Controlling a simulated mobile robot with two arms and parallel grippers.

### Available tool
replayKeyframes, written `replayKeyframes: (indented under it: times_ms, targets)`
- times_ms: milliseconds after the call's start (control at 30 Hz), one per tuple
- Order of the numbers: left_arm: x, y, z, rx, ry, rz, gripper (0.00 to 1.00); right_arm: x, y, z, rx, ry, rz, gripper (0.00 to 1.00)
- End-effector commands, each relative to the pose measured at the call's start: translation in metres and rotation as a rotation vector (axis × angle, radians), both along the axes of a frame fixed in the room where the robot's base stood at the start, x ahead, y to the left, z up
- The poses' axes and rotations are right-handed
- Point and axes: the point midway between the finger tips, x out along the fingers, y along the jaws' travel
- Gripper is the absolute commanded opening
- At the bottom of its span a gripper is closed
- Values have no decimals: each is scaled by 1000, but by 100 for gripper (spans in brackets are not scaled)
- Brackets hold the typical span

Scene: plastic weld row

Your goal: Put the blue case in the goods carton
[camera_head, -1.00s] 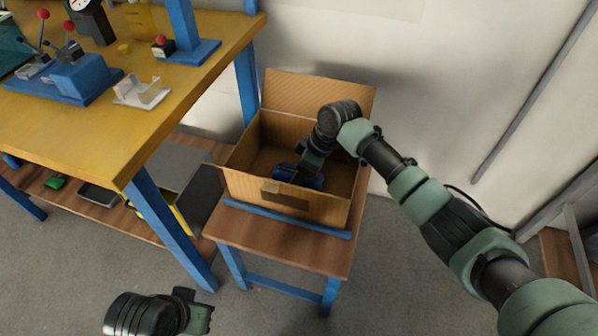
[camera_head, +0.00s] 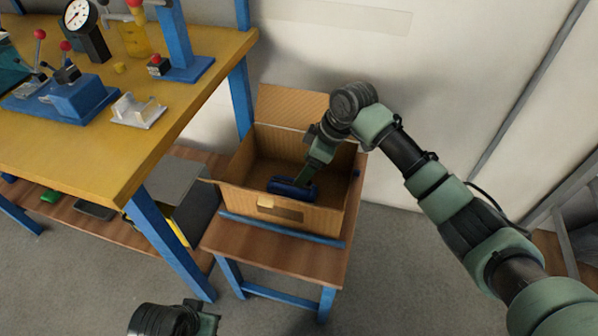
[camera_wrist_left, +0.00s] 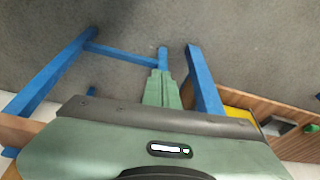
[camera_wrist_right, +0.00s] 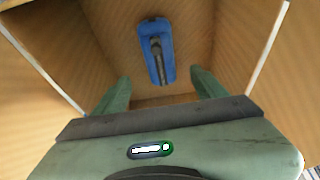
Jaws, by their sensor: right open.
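The blue case (camera_head: 292,188) lies on the floor inside the open goods carton (camera_head: 320,212), near its front wall. In the right wrist view the blue case (camera_wrist_right: 157,52) lies beyond the fingertips, with a dark handle-like strip on its top. My right gripper (camera_wrist_right: 160,80) is open and empty, reaching down into the carton above the case. In the head view its green finger (camera_head: 318,162) overlaps the case's far side. My left gripper (camera_wrist_left: 161,88) is shut and empty, low over the floor in front of the stand.
The carton stands on a small wooden stand (camera_head: 225,239) with blue legs, its flaps open. To the left is a yellow workbench (camera_head: 150,150) with a blue press, a gauge and a clear part. A wall is close behind the carton.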

Motion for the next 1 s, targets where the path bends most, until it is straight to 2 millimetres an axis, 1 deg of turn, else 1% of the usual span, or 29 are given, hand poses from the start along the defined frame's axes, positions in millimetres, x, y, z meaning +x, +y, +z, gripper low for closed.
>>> replayKeyframes:
  times_ms: [33, 200, 567, 667, 767, 867, 900, 967, 1000]
  targets:
    - [0, 0, -5, 0, 6, 0, 0, 0, -4, 9, -1, -2, -1, 72]
    - [2, -1, -19, 0, 10, -2, 0, -2, -8, 22, 1, 0, 0, 72]
    - [2, -1, -21, 0, 10, -2, 0, -3, -9, 25, 1, 0, 0, 72]
    - [2, -1, -24, 1, 17, -2, 0, -3, -9, 33, 1, 0, 0, 72]
    - [1, -1, -34, 2, 33, -4, 0, -3, -9, 53, 1, -1, 0, 72]
    - [-5, -1, -53, 4, 55, -8, 0, -2, -9, 81, 1, -1, 0, 72]
    - [-10, -1, -62, 5, 64, -9, 0, -3, -9, 93, 1, -1, 0, 72]
    - [-18, 0, -76, 6, 76, -12, 0, -3, -9, 110, 1, 0, 0, 72]
    - [-25, 1, -85, 7, 86, -13, 0, -3, -9, 119, 1, 0, 0, 72]
